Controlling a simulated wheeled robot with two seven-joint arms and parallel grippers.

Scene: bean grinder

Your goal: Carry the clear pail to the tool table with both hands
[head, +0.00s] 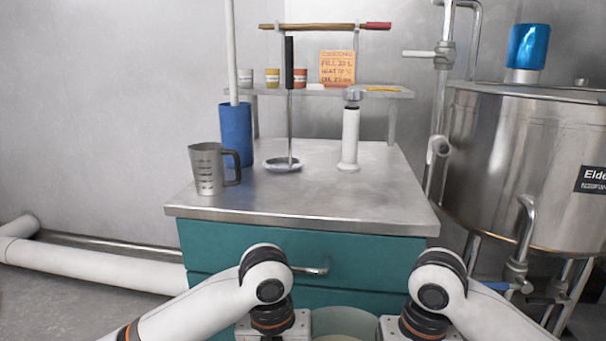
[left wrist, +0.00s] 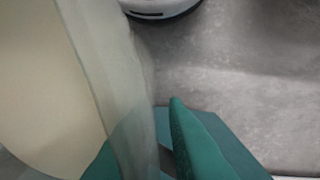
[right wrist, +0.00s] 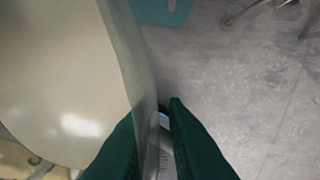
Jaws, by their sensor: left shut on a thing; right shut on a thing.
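The clear pail (head: 345,322) shows only in part at the bottom edge of the head view, between my two wrists. It holds a pale cream content, seen in the left wrist view (left wrist: 45,90) and the right wrist view (right wrist: 60,70). My left gripper (left wrist: 160,135) is shut on the pail's wall, one finger seen through the clear side. My right gripper (right wrist: 158,130) is shut on the opposite wall. The tool table (head: 325,197), with a steel top and teal drawers, stands straight ahead, beyond the pail.
A steel jug (head: 207,170), a blue cylinder (head: 236,135), a long-handled tool (head: 285,164) and a white upright tool (head: 350,140) stand on the table. Its front middle and right are clear. A drawer handle (head: 314,269) sticks out. A steel tank (head: 530,150) stands at the right.

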